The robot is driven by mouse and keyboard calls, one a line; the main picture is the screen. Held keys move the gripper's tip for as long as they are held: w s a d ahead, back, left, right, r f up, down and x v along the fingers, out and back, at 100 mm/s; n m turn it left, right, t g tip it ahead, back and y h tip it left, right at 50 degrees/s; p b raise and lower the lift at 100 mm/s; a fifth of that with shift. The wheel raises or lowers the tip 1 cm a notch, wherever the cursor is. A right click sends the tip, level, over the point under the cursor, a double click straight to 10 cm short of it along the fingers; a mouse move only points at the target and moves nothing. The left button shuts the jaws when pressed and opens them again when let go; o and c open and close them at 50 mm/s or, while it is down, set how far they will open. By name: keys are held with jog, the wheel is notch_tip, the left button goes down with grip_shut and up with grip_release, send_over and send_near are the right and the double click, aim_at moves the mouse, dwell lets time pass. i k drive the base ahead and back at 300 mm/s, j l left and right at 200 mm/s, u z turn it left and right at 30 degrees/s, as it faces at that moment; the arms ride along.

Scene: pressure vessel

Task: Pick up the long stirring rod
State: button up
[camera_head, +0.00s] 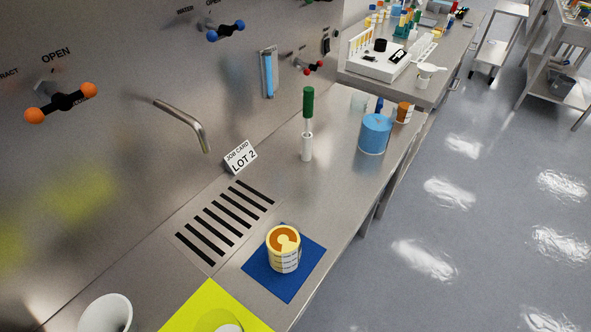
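A tall thin item with a dark green handle (308,103) stands upright on the steel counter, and it looks like the stirring rod. Its lower end goes into a slim white holder (306,147); how deep it reaches is hidden. My gripper is not in this view.
A job card reading LOT 2 (241,157) stands left of the rod, near the wall spout (188,122). A blue tub (375,134) stands to its right. A cream and orange container (284,254) sits on a blue mat (262,284) in front. Bare counter surrounds the holder.

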aim_at(308, 95)
jog(key=l+u, duration=0.1)
jog(key=u, duration=0.35)
jog(key=i+l+u, duration=0.1)
jog(key=u, duration=0.3)
jog(key=i+l+u, duration=0.1)
jog(key=l+u, duration=0.3)
jog(key=l, duration=0.6)
jog(key=l+u, duration=0.45)
jog(key=l, duration=0.6)
